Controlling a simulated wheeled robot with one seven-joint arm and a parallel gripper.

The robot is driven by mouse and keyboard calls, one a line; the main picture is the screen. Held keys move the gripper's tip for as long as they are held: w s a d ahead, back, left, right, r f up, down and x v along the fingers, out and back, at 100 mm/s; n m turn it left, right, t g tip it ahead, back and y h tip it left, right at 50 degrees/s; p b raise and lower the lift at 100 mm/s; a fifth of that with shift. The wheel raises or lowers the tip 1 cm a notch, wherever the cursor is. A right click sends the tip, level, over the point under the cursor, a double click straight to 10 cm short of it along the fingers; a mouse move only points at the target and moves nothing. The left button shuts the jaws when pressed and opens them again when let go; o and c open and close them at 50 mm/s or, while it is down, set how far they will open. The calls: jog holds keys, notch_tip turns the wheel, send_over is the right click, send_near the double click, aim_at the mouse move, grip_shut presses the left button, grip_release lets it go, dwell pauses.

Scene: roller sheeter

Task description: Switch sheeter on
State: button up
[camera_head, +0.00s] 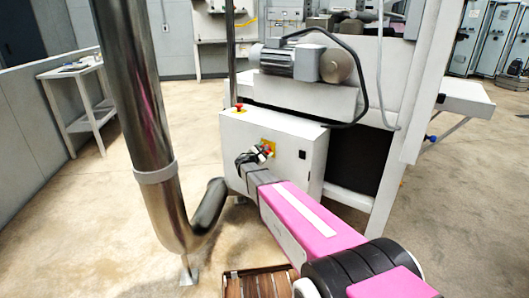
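The sheeter (390,75) stands at the centre right, with a motor (292,62) on a shelf. Its white control box (312,158) is below the motor. A yellow plate (268,147) with small red and green controls (264,152) is on the box's front. A red button (239,107) stands on top of the box. My pink arm reaches from the lower right to the box. My gripper (250,158) is at the controls, just left of and below the yellow plate. Its fingers are small and dark, so I cannot tell whether they are open or touching a control.
A thick metal pipe (135,110) rises at the left, close to the box, and bends towards it at floor level. A wooden slatted item (256,284) is at the bottom. A white side table (78,75) stands by the left wall. The floor between is clear.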

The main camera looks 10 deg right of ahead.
jog(key=m, duration=0.5)
jog(key=shift+m, duration=0.4)
jog(key=m, duration=0.5)
jog(key=shift+s+f+m, duration=0.1)
jog(key=shift+m, duration=0.2)
jog(key=o, duration=0.9)
jog(key=shift+o, duration=0.2)
jog(key=v, duration=1)
jog(key=shift+s+a, duration=0.25)
